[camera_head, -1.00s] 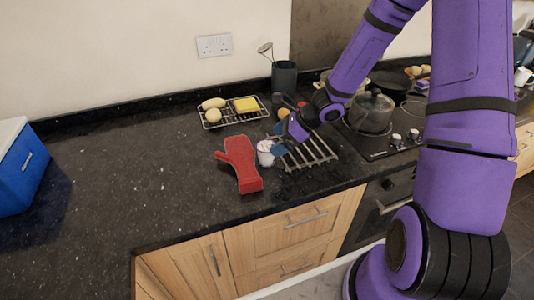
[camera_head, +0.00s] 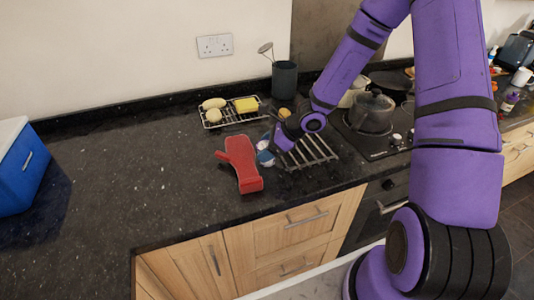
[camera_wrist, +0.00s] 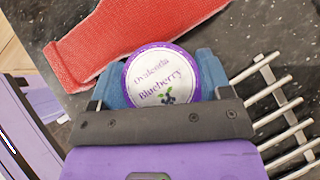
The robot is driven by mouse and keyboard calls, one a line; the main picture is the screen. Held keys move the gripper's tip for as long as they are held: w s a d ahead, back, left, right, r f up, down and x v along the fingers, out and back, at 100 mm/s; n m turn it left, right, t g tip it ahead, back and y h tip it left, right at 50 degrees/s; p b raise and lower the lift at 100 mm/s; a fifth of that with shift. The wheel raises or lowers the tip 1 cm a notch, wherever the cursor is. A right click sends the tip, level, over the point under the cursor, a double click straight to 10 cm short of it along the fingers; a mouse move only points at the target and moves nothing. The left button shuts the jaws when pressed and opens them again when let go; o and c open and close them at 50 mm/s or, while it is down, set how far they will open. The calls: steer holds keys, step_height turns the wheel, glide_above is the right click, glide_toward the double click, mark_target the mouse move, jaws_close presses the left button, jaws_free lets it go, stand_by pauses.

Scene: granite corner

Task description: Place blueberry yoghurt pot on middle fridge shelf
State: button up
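The blueberry yoghurt pot (camera_wrist: 162,77) stands upright in the wrist view, with a purple rim and a white lid reading "Blueberry". My gripper (camera_wrist: 162,85) has one blue finger on each side of it, very close to its sides. Whether the fingers press on it I cannot tell. In the head view the pot (camera_head: 263,142) stands on the worktop beside the red oven mitt, partly hidden by my gripper (camera_head: 272,150). No fridge or fridge shelf shows in these frames.
A red oven mitt (camera_head: 242,165) lies left of the pot. A metal trivet (camera_head: 309,152) lies to its right. A blue cool box (camera_head: 18,172) stands far left; the worktop between is clear.

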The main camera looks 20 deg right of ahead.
steer(key=c, duration=0.4)
steer(key=shift+r, duration=0.1)
